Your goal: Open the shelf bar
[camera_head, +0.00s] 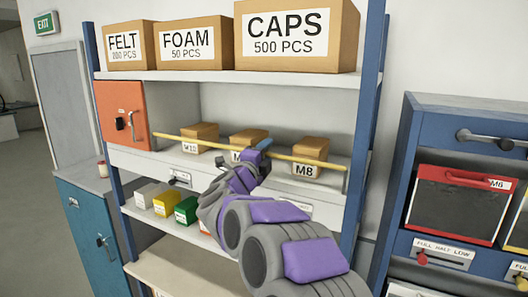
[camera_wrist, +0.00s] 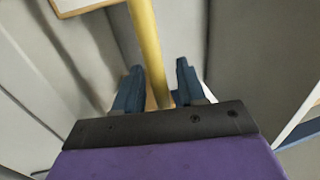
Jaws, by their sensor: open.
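The shelf bar (camera_head: 305,160) is a thin yellow rod. It runs across the front of a shelf bay, from the orange box at the left to the right-hand blue post. My gripper (camera_head: 262,148) is at the middle of the bar, in front of the small cartons. In the wrist view the bar (camera_wrist: 148,50) runs down from the top edge to between the two blue fingers of my gripper (camera_wrist: 160,82). The fingers are apart, one on each side of the bar. Whether either finger touches it I cannot tell.
Small cartons, including one marked M8 (camera_head: 310,152), stand behind the bar. An orange box (camera_head: 120,105) is at the bar's left end. Large cartons, including CAPS (camera_head: 300,35), stand on top. A blue cabinet (camera_head: 90,230) is at left; a blue rack (camera_head: 405,170) is at right.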

